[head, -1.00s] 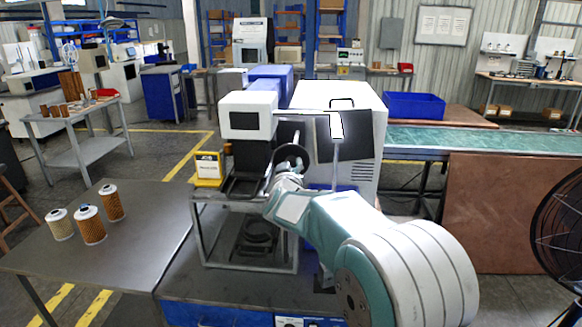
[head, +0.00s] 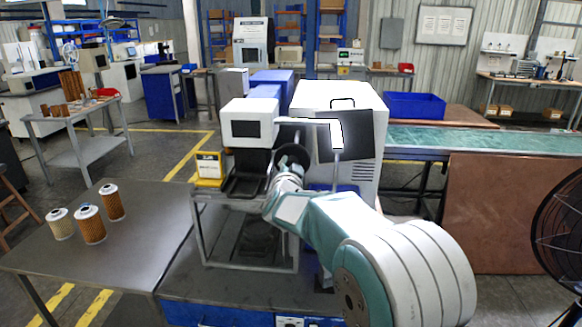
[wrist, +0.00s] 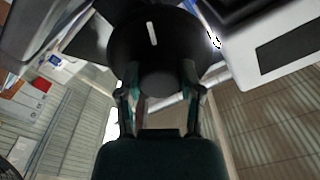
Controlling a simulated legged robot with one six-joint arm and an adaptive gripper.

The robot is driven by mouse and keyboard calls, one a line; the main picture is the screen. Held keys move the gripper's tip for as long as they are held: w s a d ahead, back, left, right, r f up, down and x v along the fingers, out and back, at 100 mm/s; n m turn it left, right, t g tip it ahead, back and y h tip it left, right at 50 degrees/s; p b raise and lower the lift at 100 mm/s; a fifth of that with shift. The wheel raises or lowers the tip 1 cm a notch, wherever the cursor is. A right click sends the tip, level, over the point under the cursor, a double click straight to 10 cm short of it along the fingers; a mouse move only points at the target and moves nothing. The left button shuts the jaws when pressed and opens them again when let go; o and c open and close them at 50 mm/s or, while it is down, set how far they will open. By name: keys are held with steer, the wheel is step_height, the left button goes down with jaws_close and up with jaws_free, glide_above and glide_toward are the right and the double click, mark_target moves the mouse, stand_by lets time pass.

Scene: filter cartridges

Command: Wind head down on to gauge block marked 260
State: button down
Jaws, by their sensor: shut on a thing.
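The machine's white head (head: 249,123) has a dark front panel and stands above a dark bed (head: 246,187). A small yellow block (head: 208,181) with a pale label stands at the left of the bed; its marking is too small to read. A black handwheel (head: 279,158) is to the right of the head. My gripper (head: 287,171) is at the handwheel, which partly hides behind it. In the wrist view, my gripper (wrist: 158,78) is shut with its fingers on both sides of a black round part of the handwheel (wrist: 152,50) bearing a pale stripe.
A grey table (head: 150,235) at the left holds several orange and white filter cartridges (head: 90,225). A white cabinet (head: 364,175) stands behind my arm. A green conveyor (head: 470,139) and a brown panel (head: 515,215) are at the right, with a black fan (head: 560,228) at the edge.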

steer(key=m, duration=1.1)
steer(key=shift+f+m, duration=0.15)
steer(key=shift+m, duration=0.25)
steer(key=shift+f+m, duration=0.1)
steer(key=shift+m, duration=1.2)
steer(key=shift+f, duration=0.15)
steer(key=shift+c, duration=1.3)
jaws_free()
steer(key=shift+r, duration=0.2)
